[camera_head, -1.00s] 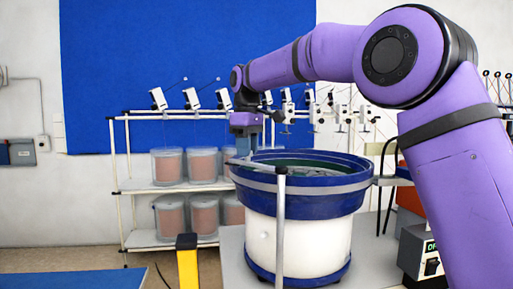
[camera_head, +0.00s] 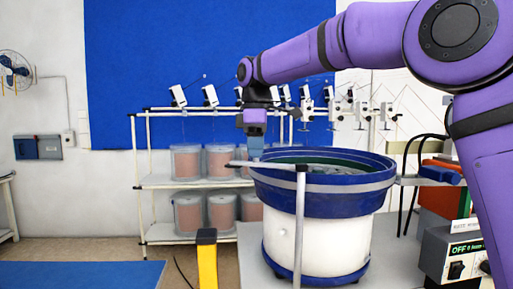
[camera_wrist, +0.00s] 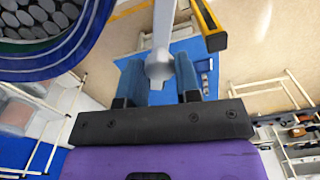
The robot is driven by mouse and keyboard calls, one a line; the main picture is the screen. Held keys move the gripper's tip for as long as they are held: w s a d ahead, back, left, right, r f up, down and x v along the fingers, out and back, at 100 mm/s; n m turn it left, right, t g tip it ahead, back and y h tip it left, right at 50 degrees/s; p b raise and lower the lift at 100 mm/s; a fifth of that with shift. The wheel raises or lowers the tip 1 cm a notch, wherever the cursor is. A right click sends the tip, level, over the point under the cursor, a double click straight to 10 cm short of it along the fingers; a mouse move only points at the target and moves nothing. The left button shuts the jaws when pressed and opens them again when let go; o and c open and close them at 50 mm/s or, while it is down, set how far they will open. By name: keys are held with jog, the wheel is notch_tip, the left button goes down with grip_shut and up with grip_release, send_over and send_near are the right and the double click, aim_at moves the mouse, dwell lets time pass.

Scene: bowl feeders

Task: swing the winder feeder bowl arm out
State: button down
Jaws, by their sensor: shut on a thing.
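The winder feeder bowl arm is a pale grey metal bar (camera_head: 282,166) on top of an upright post (camera_head: 300,225) in front of the bowl. Its free end points left, past the bowl's left rim. My gripper (camera_head: 254,150) reaches down from above, with its blue fingers at the bar near the bowl's left edge. In the wrist view the bar (camera_wrist: 161,35) runs between the two blue fingers, and my gripper (camera_wrist: 159,82) is shut on it. The feeder bowl (camera_head: 330,198) is blue with a grey band, on a white drum. It also shows in the wrist view (camera_wrist: 85,45), at the upper left.
A yellow post (camera_head: 207,260) stands left of the bowl. A white rack (camera_head: 160,184) with spools is behind. A control box (camera_head: 450,250) reading OFF and an orange bin (camera_head: 440,202) are at the right.

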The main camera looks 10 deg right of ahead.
jog(key=c, duration=0.8)
grip_release()
jog(key=shift+s, duration=0.1)
jog(key=shift+r, duration=0.1)
notch_tip(320, 180, up, 11)
jog(key=shift+f, duration=0.2)
